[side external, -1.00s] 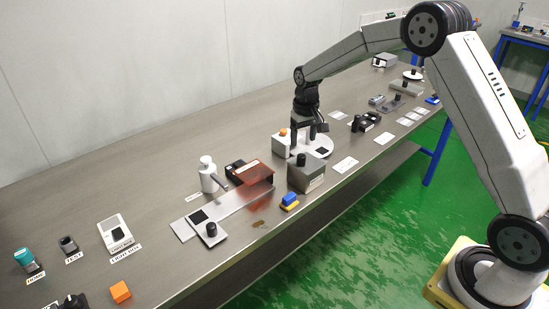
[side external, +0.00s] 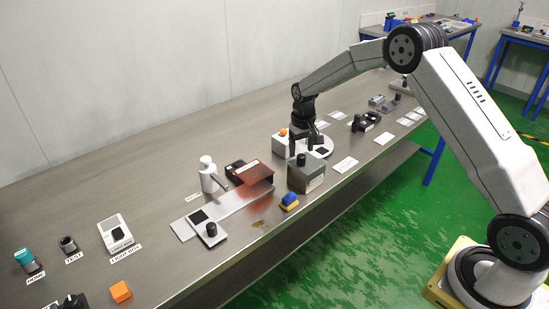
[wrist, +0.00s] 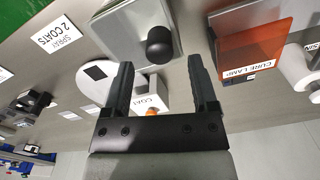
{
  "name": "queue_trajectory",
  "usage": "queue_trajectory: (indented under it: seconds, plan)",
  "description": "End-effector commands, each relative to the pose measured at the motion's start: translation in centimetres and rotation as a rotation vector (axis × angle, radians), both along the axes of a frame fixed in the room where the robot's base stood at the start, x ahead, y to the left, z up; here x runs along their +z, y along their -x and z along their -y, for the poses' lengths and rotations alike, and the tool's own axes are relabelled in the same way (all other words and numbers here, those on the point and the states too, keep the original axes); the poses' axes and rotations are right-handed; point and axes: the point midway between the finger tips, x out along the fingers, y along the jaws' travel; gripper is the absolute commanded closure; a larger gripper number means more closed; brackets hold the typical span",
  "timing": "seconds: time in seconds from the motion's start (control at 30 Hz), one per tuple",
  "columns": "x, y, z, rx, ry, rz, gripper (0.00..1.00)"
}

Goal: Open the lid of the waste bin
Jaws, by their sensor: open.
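A grey box with a black knob on its lid (side external: 306,172) stands near the front edge of the bench; it seems to be the waste bin, though I read no label on it. Its lid looks shut. In the wrist view the knob (wrist: 160,42) shows just beyond my fingertips, roughly between their lines. My gripper (side external: 303,146) points down, open and empty, above and just behind the box in the side view. In the wrist view the two fingers (wrist: 160,68) are apart with nothing between them.
An orange cure lamp shade (side external: 253,173) stands left of the grey box, with a pump bottle (side external: 209,175). A blue and yellow block (side external: 289,201) lies in front. Bare bench (side external: 110,180) is at left.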

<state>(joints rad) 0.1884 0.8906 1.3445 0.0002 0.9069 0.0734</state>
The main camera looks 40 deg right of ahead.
Motion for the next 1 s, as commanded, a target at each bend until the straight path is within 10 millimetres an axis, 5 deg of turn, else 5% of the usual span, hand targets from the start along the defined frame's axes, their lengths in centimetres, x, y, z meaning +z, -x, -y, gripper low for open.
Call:
queue_trajectory:
  seconds: [0.3, 0.67, 0.9, 1.0]
  plan:
    - [-3.0, 0.0, 0.0, 0.0, 0.0, -0.001, 0.25]
    - [-3.4, 0.0, 0.0, 0.0, 0.0, 0.001, 0.25]
    - [-3.4, 0.0, 0.0, 0.0, 0.0, 0.001, 0.98]
    - [-3.4, 0.0, 0.0, 0.0, 0.0, 0.001, 1.0]
